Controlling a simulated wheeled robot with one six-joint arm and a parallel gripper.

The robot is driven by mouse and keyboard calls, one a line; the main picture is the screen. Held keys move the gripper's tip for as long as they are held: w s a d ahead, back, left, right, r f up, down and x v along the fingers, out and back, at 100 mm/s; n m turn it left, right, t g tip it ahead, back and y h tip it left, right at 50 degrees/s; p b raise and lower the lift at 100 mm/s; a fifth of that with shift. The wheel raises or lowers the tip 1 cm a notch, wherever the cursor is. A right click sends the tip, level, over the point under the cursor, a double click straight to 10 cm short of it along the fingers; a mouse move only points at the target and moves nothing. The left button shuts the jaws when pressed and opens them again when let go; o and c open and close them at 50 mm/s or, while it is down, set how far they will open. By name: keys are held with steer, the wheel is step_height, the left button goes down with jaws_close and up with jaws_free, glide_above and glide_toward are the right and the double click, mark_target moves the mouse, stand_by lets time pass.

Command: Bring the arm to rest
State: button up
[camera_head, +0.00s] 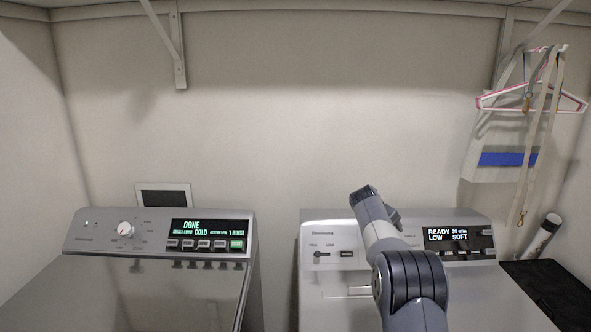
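My arm (408,280) rises from the bottom edge, right of the middle, in front of the right-hand machine. Its far end (365,195) is raised at the height of that machine's control panel and points up and to the left. The fingers of my gripper do not show. No object is seen in its hold. The left washer (160,285) has its lid down, and its panel display (208,233) reads DONE and COLD. The right machine (325,285) has a panel display (458,238) reading READY, LOW and SOFT, partly beside my arm.
Pink and white hangers (530,97) and a strap hang at the upper right by a white box with a blue band (508,159). A dark-and-white cylinder (539,236) leans near a black mat (555,290). A small framed panel (163,198) stands behind the left washer. A gap separates the machines.

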steer(key=v, duration=0.5)
steer(key=p+x, duration=0.1)
steer(key=x, duration=1)
steer(key=shift+d+f, duration=0.1)
steer(key=shift+f, duration=0.1)
steer(key=n+t+h+b, duration=0.1)
steer(key=n+b, duration=0.1)
steer(key=b, duration=0.4)
steer(key=n+t+h+b, duration=0.1)
steer(key=b, duration=0.4)
steer(key=shift+n, duration=0.4)
steer(key=n+t+b, duration=0.2)
steer(key=b, duration=0.5)
steer(key=n+t+b, duration=0.1)
steer(key=n+b, duration=0.2)
steer(key=b, duration=0.4)
steer(key=shift+s+f+t+h, duration=0.1)
steer(key=shift+f+t+h, duration=0.05)
steer(key=shift+t+h, duration=0.25)
steer(key=shift+n+b, duration=0.5)
steer(key=shift+b, duration=0.4)
steer(key=n+t+y+b, duration=0.1)
steer(key=n+t+b, duration=0.2)
steer(key=b, duration=0.4)
steer(key=shift+n+b, duration=0.35)
steer(key=shift+n, duration=0.35)
steer(key=shift+n+t+y+b, duration=0.4)
steer(key=shift+n+t+b, duration=0.35)
steer(key=shift+n, duration=0.35)
